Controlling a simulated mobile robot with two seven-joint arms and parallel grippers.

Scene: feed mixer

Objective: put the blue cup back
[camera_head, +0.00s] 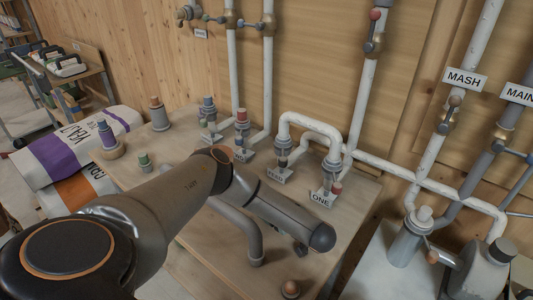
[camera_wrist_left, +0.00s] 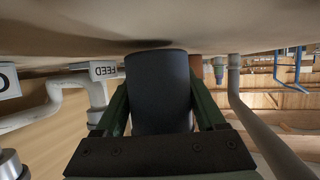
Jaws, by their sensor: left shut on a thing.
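My left gripper (camera_wrist_left: 158,115) is shut on a dark blue-grey cylinder, the blue cup (camera_wrist_left: 158,85), held between its two green fingers in the left wrist view. That view is upside down, with the tabletop (camera_wrist_left: 60,30) across its top. The cup's end is close to the tabletop beside a dark shadow; I cannot tell whether it touches. In the head view my left arm reaches over the table, and it hides the gripper and cup. My right gripper is in neither view.
Labelled pipe fittings, including one marked ONE (camera_head: 322,198), stand along the table's back. A blue-topped fitting (camera_head: 208,105) and a purple-blue piece on a round base (camera_head: 106,134) stand left. A grey bent pipe (camera_head: 252,240) and a small brown-topped piece (camera_head: 290,288) are near the front.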

